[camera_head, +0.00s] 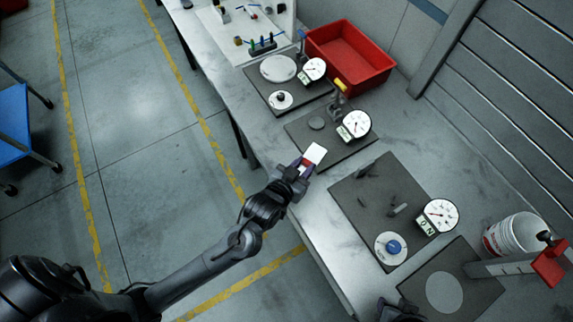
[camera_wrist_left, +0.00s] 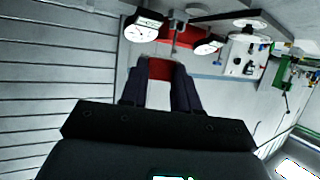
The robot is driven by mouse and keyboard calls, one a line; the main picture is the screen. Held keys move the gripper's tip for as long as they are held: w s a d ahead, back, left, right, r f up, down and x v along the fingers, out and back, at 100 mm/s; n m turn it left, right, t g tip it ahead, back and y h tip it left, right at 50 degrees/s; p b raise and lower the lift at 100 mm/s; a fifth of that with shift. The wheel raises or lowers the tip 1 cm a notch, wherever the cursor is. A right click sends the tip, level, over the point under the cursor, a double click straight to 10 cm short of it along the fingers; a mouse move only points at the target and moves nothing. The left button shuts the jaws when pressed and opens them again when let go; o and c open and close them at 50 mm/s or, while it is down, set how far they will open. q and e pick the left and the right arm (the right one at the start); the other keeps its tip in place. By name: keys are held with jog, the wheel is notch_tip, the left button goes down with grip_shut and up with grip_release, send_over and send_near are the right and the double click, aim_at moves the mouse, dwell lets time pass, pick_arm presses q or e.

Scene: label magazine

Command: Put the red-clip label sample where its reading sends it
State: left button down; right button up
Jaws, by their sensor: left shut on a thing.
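My left gripper (camera_head: 304,169) is shut on the label sample (camera_head: 315,153), a small white card with a red clip (camera_head: 305,162). It holds the sample at the near edge of the bench, close to the middle gauge mat. In the left wrist view the red clip (camera_wrist_left: 160,69) and white card (camera_wrist_left: 158,95) show between the dark fingers. Dial gauges stand on mats: one at the far end (camera_head: 312,69), one in the middle (camera_head: 355,124), one nearer (camera_head: 438,215). Their readings are too small to tell. A dark part at the bottom edge may be my right gripper (camera_head: 402,310); its jaws are unclear.
A red bin (camera_head: 381,74) stands at the back by the wall. A white bucket (camera_head: 515,236) and a stand with a red block (camera_head: 550,263) are at the right. A rack of small tools (camera_head: 262,46) is at the far end. Bare bench lies between the mats.

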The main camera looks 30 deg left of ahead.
notch_tip(320, 180, down, 5)
jog(key=b, duration=0.3)
jog(key=shift+r, duration=0.2)
pick_arm(q)
jog(key=f, duration=0.1)
jog(key=w+f, duration=0.1)
jog(key=d+f, duration=0.1)
jog(key=shift+w+b, duration=0.2)
jog(key=shift+b, duration=0.1)
pick_arm(e)
jog(key=shift+a+f, duration=0.1)
jog(key=shift+f, duration=0.2)
pick_arm(q)
jog(key=a+f, duration=0.2)
jog(key=a, duration=0.2)
jog(key=w+a+f, duration=0.1)
jog(key=a+f, duration=0.1)
jog(key=a, duration=0.1)
jog(key=a+f, duration=0.3)
jog(key=a, duration=0.1)
jog(key=shift+w+a, duration=0.2)
jog(key=shift+a, duration=0.15)
jog(key=shift+f, duration=2)
jog(key=shift+f, duration=0.35)
pick_arm(e)
jog(key=shift+f, duration=0.1)
